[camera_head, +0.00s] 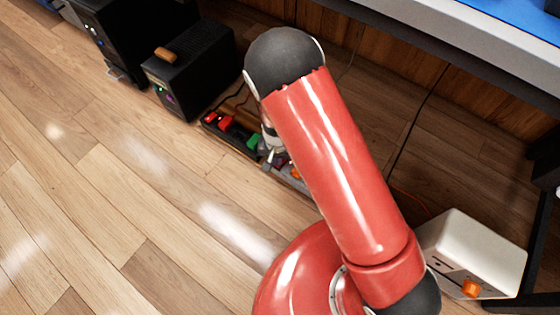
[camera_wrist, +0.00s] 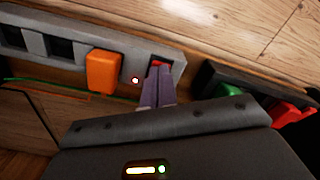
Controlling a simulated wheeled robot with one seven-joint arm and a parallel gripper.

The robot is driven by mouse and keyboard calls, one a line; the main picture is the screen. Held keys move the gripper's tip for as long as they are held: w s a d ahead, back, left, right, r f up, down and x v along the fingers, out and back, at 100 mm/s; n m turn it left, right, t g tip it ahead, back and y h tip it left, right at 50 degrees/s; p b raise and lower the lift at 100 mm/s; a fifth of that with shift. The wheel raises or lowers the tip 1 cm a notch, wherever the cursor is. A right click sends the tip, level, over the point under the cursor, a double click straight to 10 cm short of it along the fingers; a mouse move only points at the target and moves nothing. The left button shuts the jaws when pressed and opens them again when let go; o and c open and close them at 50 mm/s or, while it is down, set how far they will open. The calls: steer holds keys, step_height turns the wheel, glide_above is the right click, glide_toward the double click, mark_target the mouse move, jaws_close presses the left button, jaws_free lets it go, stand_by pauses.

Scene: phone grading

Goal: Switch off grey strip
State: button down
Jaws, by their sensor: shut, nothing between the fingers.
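The grey strip (camera_wrist: 120,60) lies on the floor, upper left in the wrist view. It has dark sockets, an orange plug (camera_wrist: 102,72), a small lit red light (camera_wrist: 135,79) and a red rocker switch (camera_wrist: 158,64) in a dark recess at its right end. My gripper (camera_wrist: 158,82) is shut and empty, its fingertips at the switch and covering part of it. I cannot tell whether they touch it, or which way the rocker is tilted. In the head view my gripper (camera_head: 269,160) is small beside my red arm, which hides most of the grey strip (camera_head: 298,184).
A black strip (camera_head: 229,136) with red and green plugs lies end to end with the grey one; it also shows in the wrist view (camera_wrist: 212,76). Black boxes (camera_head: 190,70) stand at upper left, a white box (camera_head: 480,250) at lower right. Open floor lies left.

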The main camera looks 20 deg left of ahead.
steer(key=shift+f, duration=0.2)
steer(key=shift+r, duration=0.1)
steer(key=shift+r+p, duration=2.8)
steer(key=shift+r, duration=0.7)
steer(key=shift+s+f, duration=0.1)
